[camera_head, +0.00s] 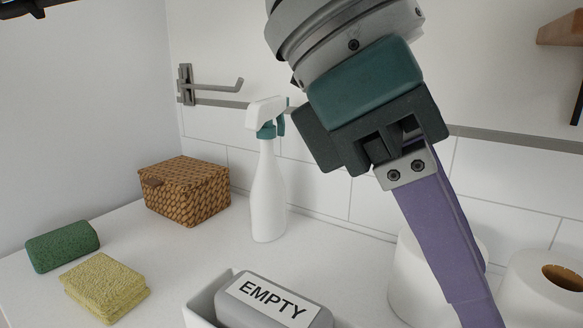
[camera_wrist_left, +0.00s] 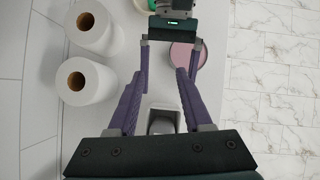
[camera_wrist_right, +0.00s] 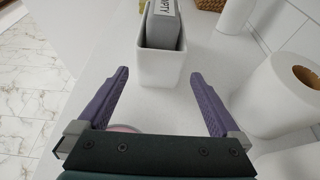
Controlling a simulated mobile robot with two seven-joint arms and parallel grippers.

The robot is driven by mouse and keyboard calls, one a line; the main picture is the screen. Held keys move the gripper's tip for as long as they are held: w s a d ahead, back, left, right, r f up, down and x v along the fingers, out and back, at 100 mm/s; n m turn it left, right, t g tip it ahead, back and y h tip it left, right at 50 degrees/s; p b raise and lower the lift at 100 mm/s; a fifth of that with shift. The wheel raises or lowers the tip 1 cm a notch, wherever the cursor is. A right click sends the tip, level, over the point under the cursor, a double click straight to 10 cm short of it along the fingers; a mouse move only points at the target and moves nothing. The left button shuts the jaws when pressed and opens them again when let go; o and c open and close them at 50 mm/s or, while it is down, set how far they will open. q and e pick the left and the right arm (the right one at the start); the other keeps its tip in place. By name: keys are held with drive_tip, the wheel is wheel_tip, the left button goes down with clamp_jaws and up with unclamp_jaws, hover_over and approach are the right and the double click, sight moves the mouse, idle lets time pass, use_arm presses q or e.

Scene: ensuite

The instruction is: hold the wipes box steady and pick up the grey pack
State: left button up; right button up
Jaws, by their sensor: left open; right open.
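The white wipes box (camera_head: 199,306) stands on the counter at the bottom of the head view, with the grey pack (camera_head: 268,302) labelled EMPTY inside it. In the right wrist view the pack (camera_wrist_right: 163,32) stands up above the box rim (camera_wrist_right: 162,68). My left gripper (camera_head: 465,310) is open and points down. In its own view the box (camera_wrist_left: 161,117) lies below, between its fingers, apart from them. My right gripper (camera_wrist_right: 160,82) is open and empty, low over the counter, facing the box with a gap. It also shows in the left wrist view (camera_wrist_left: 170,60).
Toilet rolls (camera_head: 548,290) stand by the wall at right. A pink round object (camera_wrist_left: 185,56) lies under my right gripper. A spray bottle (camera_head: 268,200), wicker basket (camera_head: 187,190), yellow sponge (camera_head: 104,288) and green sponge (camera_head: 62,246) stand left of or behind the box.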

use_arm(q)
drive_tip(key=w+a+t+y, duration=0.1)
drive_tip(key=w+a+y, duration=0.1)
drive_tip(key=a, duration=0.1)
drive_tip(key=w+a+t+y, duration=0.1)
drive_tip(key=w+a+y, duration=0.1)
drive_tip(key=a, duration=0.2)
drive_tip(key=w+a+y, duration=0.1)
drive_tip(key=w+a, duration=0.2)
drive_tip(key=shift+a+r+t+y, duration=0.3)
drive_tip(key=shift+a+t+y, duration=0.1)
drive_tip(key=shift+s, duration=0.1)
use_arm(e)
drive_tip(key=x, duration=1.2)
drive_tip(key=shift+r, duration=0.1)
drive_tip(key=c, duration=1.2)
drive_tip(key=shift+o, duration=0.2)
